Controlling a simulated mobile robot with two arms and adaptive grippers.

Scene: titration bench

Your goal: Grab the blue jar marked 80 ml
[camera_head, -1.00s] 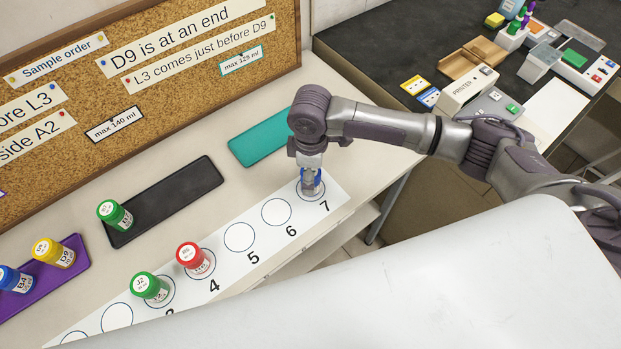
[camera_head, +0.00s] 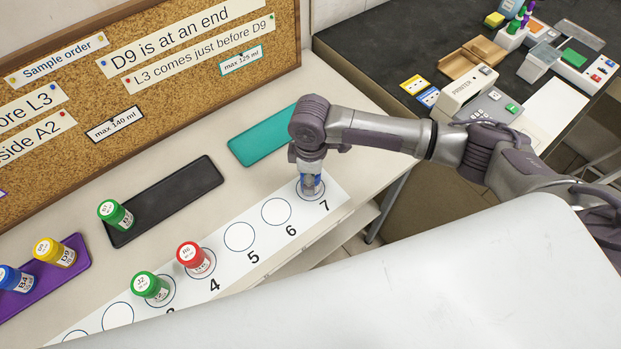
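A blue jar (camera_head: 319,184) stands upright on circle 7 of the white numbered strip (camera_head: 336,191). My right gripper (camera_head: 310,187) is over this jar from above, with a grey finger in front of it. The gripper hides most of the jar and its label, and I cannot tell whether the fingers grip it. Another blue jar (camera_head: 14,281), marked B4, stands on the purple tray (camera_head: 80,262) at the far left. No 80 ml marking is readable on either jar. My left gripper is not in view.
A red jar (camera_head: 193,256) and a green jar (camera_head: 146,287) stand on the strip. A yellow jar (camera_head: 52,252) is on the purple tray, another green jar (camera_head: 114,214) on the black tray (camera_head: 180,195). The teal tray (camera_head: 258,142) looks empty. A corkboard (camera_head: 200,92) stands behind.

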